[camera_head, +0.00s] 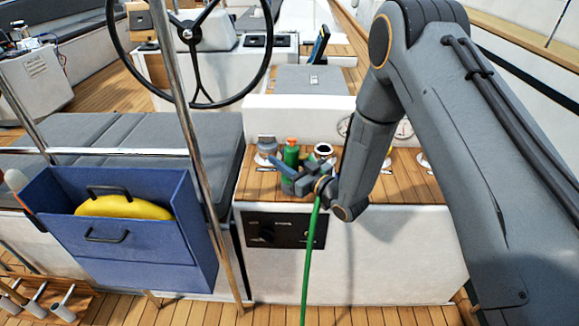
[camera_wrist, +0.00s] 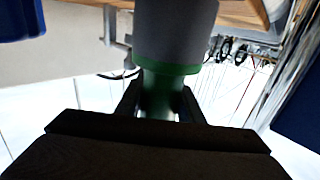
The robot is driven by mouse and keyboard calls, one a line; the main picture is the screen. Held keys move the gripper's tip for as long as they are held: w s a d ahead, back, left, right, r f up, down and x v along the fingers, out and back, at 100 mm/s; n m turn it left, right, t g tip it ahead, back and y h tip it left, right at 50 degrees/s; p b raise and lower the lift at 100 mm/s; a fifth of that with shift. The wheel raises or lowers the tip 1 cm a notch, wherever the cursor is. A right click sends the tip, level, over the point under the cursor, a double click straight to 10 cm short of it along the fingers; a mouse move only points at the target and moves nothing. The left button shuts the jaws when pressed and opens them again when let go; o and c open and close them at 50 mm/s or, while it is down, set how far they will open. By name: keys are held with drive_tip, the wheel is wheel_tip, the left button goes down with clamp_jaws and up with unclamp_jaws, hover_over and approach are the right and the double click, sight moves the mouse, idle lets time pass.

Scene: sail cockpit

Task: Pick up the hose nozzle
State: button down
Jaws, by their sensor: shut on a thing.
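My gripper (camera_head: 303,183) is in front of the wooden-topped counter in the head view, near its front edge. In the wrist view the dark fingers (camera_wrist: 163,108) are shut on the green neck of the hose nozzle (camera_wrist: 174,38). The nozzle has a thick grey body with a green ring. A green hose (camera_head: 309,255) hangs down from the gripper toward the deck in the head view. The nozzle is small and partly hidden by the gripper there.
A green bottle with an orange cap (camera_head: 291,153) and small round containers stand on the counter (camera_head: 400,190) behind the gripper. A blue bin (camera_head: 130,240) with a yellow item (camera_head: 124,207) is at left. A metal pole (camera_head: 190,130) stands between. The steering wheel (camera_head: 187,35) is behind.

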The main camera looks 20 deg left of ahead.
drive_tip(key=shift+r, duration=0.1)
wheel_tip(320, 180, up, 13)
idle(1.0)
